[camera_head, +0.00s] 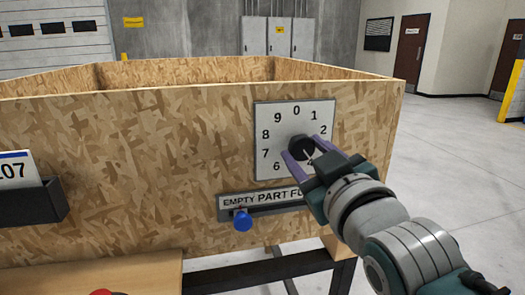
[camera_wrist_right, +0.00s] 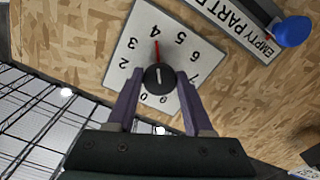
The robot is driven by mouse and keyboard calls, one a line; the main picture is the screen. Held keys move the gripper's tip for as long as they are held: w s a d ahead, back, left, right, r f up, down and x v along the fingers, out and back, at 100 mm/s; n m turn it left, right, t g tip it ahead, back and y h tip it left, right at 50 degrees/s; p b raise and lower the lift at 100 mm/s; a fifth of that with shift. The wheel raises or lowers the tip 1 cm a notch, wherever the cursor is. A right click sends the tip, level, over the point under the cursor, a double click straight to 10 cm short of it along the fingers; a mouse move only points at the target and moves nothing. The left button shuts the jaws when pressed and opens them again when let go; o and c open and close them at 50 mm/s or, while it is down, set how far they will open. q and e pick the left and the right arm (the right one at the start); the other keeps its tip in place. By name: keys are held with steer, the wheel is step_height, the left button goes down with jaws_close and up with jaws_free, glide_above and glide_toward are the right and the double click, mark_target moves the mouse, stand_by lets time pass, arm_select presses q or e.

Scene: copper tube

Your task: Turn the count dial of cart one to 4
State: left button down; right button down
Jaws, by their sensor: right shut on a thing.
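The count dial is a white square plate (camera_head: 264,135) with black digits around a black knob (camera_head: 301,146), on the front wall of a chipboard cart (camera_head: 150,130). My right gripper (camera_head: 304,151) has its two purple fingers closed on either side of the knob. In the right wrist view the knob (camera_wrist_right: 159,79) sits between the fingertips (camera_wrist_right: 158,84). There a red pointer line (camera_wrist_right: 156,50) runs from the knob toward the digit 4. In the head view the gripper hides part of the plate's lower right. My left gripper is not in view.
Below the dial is an "EMPTY PART" label strip (camera_head: 234,201), partly hidden, with a blue knob (camera_head: 242,220). A black holder (camera_head: 35,205) with a card ending "07" is at left. A wooden surface (camera_head: 130,275) and a red thing (camera_head: 104,292) are at lower left.

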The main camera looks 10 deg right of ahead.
steer(key=shift+c, duration=1.5)
jaws_free()
steer(key=s, duration=1)
steer(key=shift+d, duration=0.2)
